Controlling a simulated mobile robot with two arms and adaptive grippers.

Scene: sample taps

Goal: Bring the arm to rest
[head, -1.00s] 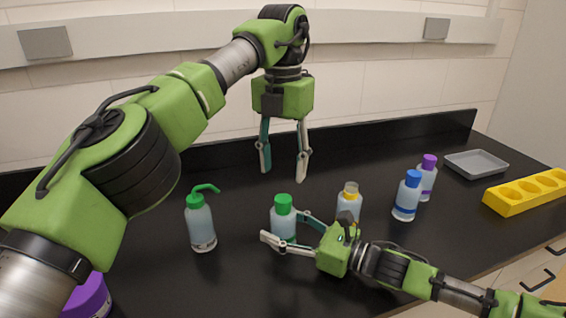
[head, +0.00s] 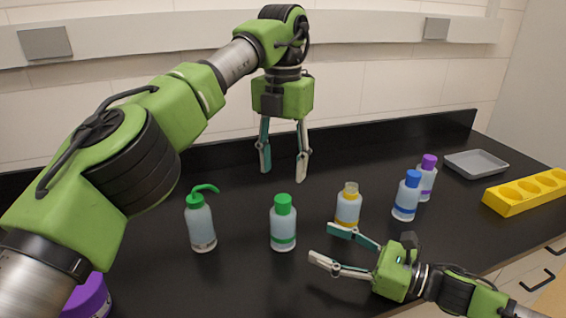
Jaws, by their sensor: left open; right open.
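My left gripper (head: 283,172) hangs open and empty, pointing down above the back of the black counter. My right gripper (head: 320,245) is open and empty low over the front of the counter, its fingers pointing left. The green-capped bottle (head: 283,226) stands upright to the left of the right fingertips, apart from them. The bottle with the yellow band (head: 348,206) stands just behind the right gripper's upper finger, which overlaps its base in the picture; I cannot tell whether they touch.
A green-topped wash bottle (head: 201,225) stands at left, with a purple object (head: 87,298) partly behind my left arm. Blue-capped (head: 407,197) and purple-capped (head: 427,180) bottles stand at right. A yellow rack (head: 525,193) and grey tray (head: 476,163) lie farther right.

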